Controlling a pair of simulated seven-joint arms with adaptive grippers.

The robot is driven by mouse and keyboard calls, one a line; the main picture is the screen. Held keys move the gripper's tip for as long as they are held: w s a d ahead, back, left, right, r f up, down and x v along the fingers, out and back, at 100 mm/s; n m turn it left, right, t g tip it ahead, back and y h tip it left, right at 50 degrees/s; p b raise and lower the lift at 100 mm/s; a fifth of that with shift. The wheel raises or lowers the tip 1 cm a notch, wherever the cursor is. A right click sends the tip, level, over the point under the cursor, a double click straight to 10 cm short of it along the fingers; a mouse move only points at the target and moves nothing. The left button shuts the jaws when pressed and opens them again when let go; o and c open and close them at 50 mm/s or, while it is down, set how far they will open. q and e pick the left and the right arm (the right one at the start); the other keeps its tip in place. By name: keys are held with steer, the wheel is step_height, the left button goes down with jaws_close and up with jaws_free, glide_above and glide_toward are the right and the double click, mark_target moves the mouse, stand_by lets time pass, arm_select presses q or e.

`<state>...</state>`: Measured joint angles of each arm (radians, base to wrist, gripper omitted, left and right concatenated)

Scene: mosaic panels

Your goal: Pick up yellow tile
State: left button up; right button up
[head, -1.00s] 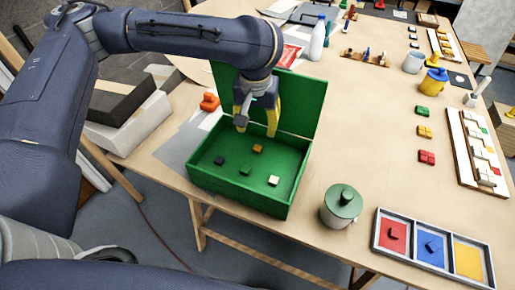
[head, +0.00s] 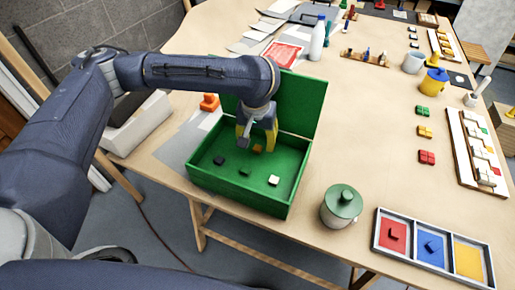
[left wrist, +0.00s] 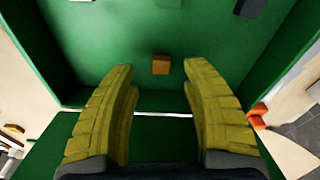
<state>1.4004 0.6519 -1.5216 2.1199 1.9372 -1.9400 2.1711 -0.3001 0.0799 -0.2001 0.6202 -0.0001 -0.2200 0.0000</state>
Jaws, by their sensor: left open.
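The yellow tile, a small orange-yellow block (head: 257,149), lies on the floor of the open green box (head: 237,203), towards its hinged lid side. It also shows in the left wrist view (left wrist: 161,65), in line with the gap between my fingers. My left gripper (head: 257,141) reaches down into the box over this tile, its yellow fingers spread and empty. In the left wrist view the left gripper's fingertips (left wrist: 159,72) stand apart on either side of the tile, with no contact visible. My right gripper is not in view.
The box also holds a white tile (head: 274,180) and dark and green tiles. Its walls and raised lid (head: 302,103) surround the gripper. A green-lidded pot (head: 341,206) and a tray (head: 434,271) with red, blue and yellow compartments stand to the right. The table's middle is clear.

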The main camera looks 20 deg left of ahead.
mark_target(257, 147)
arm_select(q)
steer(key=shift+w+a+f, duration=0.1)
steer(key=shift+w+f, duration=0.05)
steer(key=shift+f, duration=0.7)
steer(key=shift+w+f, duration=0.15)
steer(key=shift+f, duration=0.7)
steer(key=c, duration=1)
